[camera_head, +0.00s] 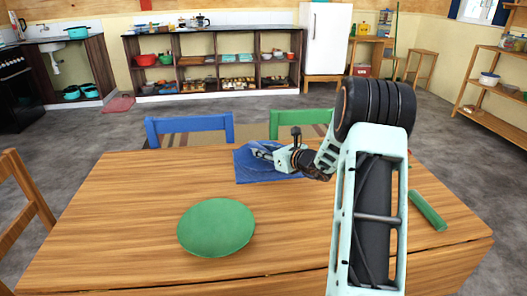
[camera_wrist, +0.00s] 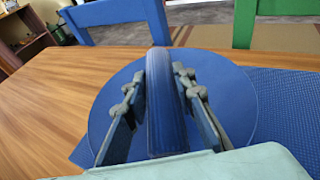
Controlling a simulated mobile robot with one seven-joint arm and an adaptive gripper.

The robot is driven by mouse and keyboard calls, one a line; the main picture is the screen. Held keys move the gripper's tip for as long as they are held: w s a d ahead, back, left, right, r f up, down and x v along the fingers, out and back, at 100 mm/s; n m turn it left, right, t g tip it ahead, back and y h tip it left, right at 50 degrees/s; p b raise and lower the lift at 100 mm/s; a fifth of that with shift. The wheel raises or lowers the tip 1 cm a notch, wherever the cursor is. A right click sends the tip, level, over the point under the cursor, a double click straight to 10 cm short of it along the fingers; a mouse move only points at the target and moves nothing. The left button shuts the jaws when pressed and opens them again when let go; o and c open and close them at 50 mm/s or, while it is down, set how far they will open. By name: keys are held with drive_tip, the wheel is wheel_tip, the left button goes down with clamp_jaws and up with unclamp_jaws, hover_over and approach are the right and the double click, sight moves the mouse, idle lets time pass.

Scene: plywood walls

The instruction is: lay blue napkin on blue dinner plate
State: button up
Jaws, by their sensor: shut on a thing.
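My gripper (camera_wrist: 158,85) is shut on a rolled blue napkin (camera_wrist: 165,115), which stands out lengthwise between the two fingers in the wrist view. The round blue dinner plate (camera_wrist: 226,88) lies under the napkin and fingers, on a blue placemat (camera_wrist: 286,105). I cannot tell whether the napkin touches the plate. In the head view my gripper (camera_head: 268,150) is over the blue placemat (camera_head: 249,175) at the table's far side. There the gripper partly hides the plate, and the napkin is hard to make out.
A green plate (camera_head: 216,228) lies on the wooden table (camera_head: 130,200), front left. A green rolled napkin (camera_head: 428,210) lies at the right. A blue chair (camera_head: 190,124) and a green chair (camera_head: 285,117) stand behind the table. The table's left part is clear.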

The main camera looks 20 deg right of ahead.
drive_tip(key=shift+f, duration=0.25)
drive_tip(key=o, duration=1.1)
drive_tip(key=shift+s, duration=0.1)
drive_tip(key=v, duration=1.1)
drive_tip(key=shift+s+r, duration=0.2)
drive_tip(key=shift+s, duration=0.2)
